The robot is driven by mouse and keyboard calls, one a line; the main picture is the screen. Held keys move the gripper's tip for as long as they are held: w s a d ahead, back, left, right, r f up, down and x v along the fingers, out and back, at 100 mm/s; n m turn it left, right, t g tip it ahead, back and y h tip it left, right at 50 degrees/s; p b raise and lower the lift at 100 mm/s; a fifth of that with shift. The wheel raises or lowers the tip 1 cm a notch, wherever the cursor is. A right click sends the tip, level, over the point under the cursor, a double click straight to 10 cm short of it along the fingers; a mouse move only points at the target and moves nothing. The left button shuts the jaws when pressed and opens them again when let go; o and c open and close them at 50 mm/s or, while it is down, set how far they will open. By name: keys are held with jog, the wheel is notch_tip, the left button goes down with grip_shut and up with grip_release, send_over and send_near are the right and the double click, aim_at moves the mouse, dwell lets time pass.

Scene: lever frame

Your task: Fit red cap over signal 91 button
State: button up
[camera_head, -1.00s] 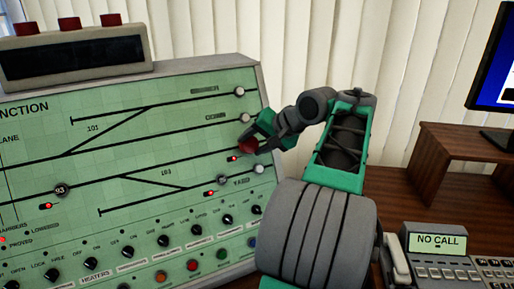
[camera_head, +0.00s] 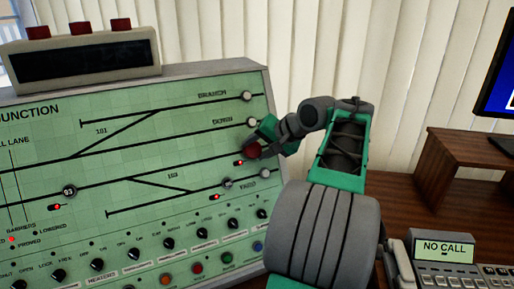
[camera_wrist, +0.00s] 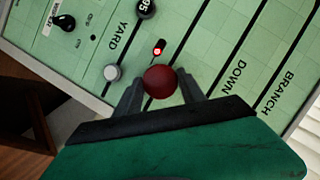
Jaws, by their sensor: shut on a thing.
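The red cap (camera_head: 253,150) is held against or just in front of the green track panel, near its right edge, beside a small lit red lamp. My gripper (camera_head: 258,147) is shut on it. In the wrist view, the round red cap (camera_wrist: 160,82) sits between the two fingertips of my gripper (camera_wrist: 161,88), with the red lamp (camera_wrist: 159,47) just above it. I can read no button marked 91; the cap and fingers hide the panel spot behind them. Whether the cap touches the panel or sits over a button, I cannot tell.
White buttons (camera_head: 251,122) sit close above and below on the panel (camera_head: 120,170). A dark button marked 95 (camera_wrist: 145,7) is nearby. Knobs and coloured buttons line the lower panel. A grey display box (camera_head: 80,58) with red pieces stands on top. A phone console (camera_head: 445,250) is at right.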

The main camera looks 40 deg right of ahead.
jog(key=o, duration=1.4)
jog(key=shift+o, duration=0.4)
jog(key=o, duration=0.4)
jog(key=shift+s, duration=0.1)
jog(key=s+r+p, duration=0.1)
jog(key=s, duration=0.1)
jog(key=s+a+r+p, duration=0.1)
jog(key=s, duration=0.1)
jog(key=s+a+r+p, duration=0.1)
jog(key=s, duration=0.1)
jog(key=shift+s+a+r+p, duration=0.1)
jog(key=shift+s+r+p, duration=0.2)
jog(key=shift+r, duration=0.05)
